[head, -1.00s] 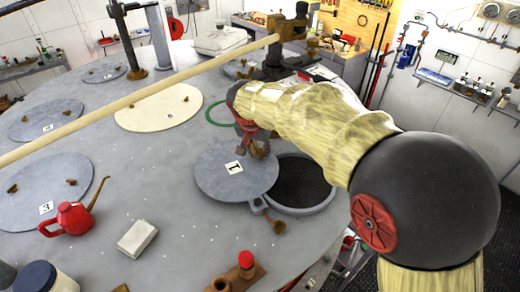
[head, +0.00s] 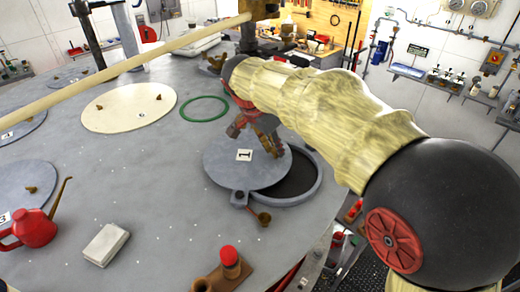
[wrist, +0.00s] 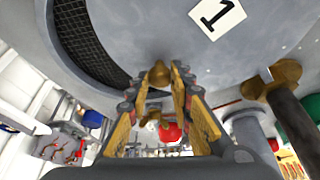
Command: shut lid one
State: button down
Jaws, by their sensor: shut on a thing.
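Lid one (head: 225,165) is a round grey plate marked with a white "1" label. It lies swung partly over the round opening (head: 300,182), leaving a dark crescent uncovered on the right. In the wrist view the lid (wrist: 190,60) fills the top, with the mesh-floored opening (wrist: 82,40) at upper left. My gripper (head: 270,145) is at the lid's right part. In the wrist view my gripper (wrist: 158,85) is shut on the lid's small brass knob (wrist: 158,74). A brass-ended catch (head: 263,218) sits at the opening's front rim.
A red oil can (head: 35,230), a white box (head: 105,244) and a red-capped piece on a wooden block (head: 229,262) stand on the deck. A cream lid (head: 130,108) and a green ring (head: 205,108) lie behind. A long pole (head: 150,58) crosses above the deck.

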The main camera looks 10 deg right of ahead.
jog(key=s+d+m+b, duration=0.1)
jog(key=s+m, duration=0.1)
jog(key=s+d+m+g+b, duration=0.1)
jog(key=s+d+m, duration=0.1)
jog(key=s, duration=0.1)
jog(key=s+d+m+g+b, duration=0.1)
jog(key=s+m, duration=0.1)
jog(key=shift+s+d+b, duration=0.25)
jog(key=shift+b, duration=0.05)
jog(key=shift+s+d+m+g+b, duration=0.2)
jog(key=shift+s+m+g+b, duration=0.35)
jog(key=shift+s+m, duration=0.7)
jog(key=shift+s+n, duration=0.2)
jog(key=shift+n, duration=0.05)
jog(key=c, duration=1.6)
grip_release()
jog(key=shift+s, duration=0.1)
jog(key=shift+r, duration=0.1)
jog(key=v, duration=1.1)
jog(key=shift+a+r, duration=0.3)
jog(key=shift+a, duration=0.05)
